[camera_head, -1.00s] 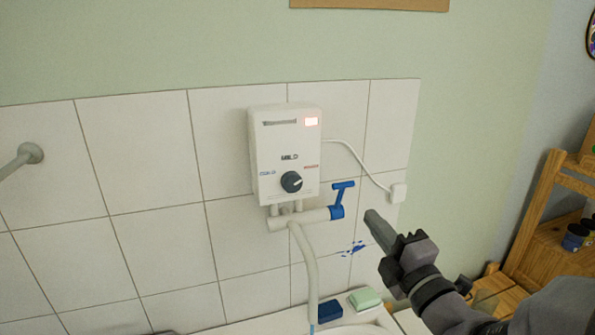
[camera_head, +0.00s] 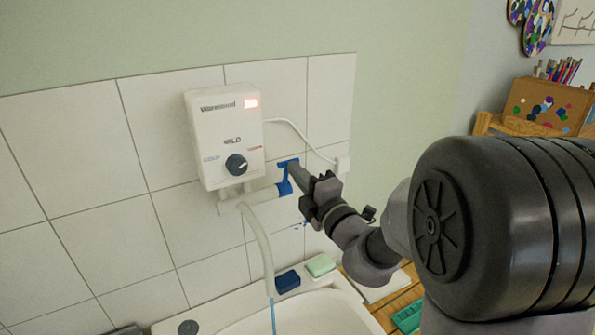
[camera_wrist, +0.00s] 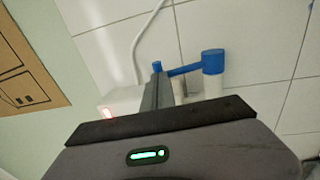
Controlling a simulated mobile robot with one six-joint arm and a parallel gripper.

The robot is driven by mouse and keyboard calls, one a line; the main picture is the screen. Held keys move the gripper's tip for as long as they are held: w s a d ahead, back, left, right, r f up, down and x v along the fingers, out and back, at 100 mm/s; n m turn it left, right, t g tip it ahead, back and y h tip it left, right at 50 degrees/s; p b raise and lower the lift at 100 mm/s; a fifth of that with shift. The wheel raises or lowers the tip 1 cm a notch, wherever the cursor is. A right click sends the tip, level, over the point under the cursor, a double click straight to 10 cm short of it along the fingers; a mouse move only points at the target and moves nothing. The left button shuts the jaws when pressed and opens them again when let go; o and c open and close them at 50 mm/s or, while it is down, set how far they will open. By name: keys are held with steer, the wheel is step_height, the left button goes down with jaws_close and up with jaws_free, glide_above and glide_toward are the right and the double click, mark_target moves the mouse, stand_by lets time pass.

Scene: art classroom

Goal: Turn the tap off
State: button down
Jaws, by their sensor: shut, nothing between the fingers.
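The tap is a white pipe below a white water heater (camera_head: 228,135), with a blue lever handle (camera_head: 284,180) at its right end. Its long white spout (camera_head: 262,245) hangs down, and a thin bluish stream of water (camera_head: 273,318) runs from its end. My gripper (camera_head: 293,172) is shut and empty, its tip at the right side of the blue handle. In the wrist view the shut fingers (camera_wrist: 164,92) lie close beside the handle's narrow end, with the blue lever (camera_wrist: 187,69) reaching right to its round hub (camera_wrist: 213,61). I cannot tell whether they touch.
A white sink (camera_head: 310,312) lies below, with a dark blue block (camera_head: 287,281) and a pale green block (camera_head: 320,265) on its rim. A white cable (camera_head: 300,133) runs to a wall socket (camera_head: 342,164). Wooden shelving stands at right.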

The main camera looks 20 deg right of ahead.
steer(key=w+r+g+p, duration=0.1)
steer(key=p, duration=0.6)
steer(key=w+a+r+g+p, duration=0.1)
steer(key=w+p, duration=0.1)
steer(key=p, duration=0.5)
steer(key=shift+w+r+g+h, duration=0.1)
steer(key=shift+r+g+h, duration=0.05)
steer(key=shift+g+h, duration=0.15)
steer(key=shift+d, duration=0.15)
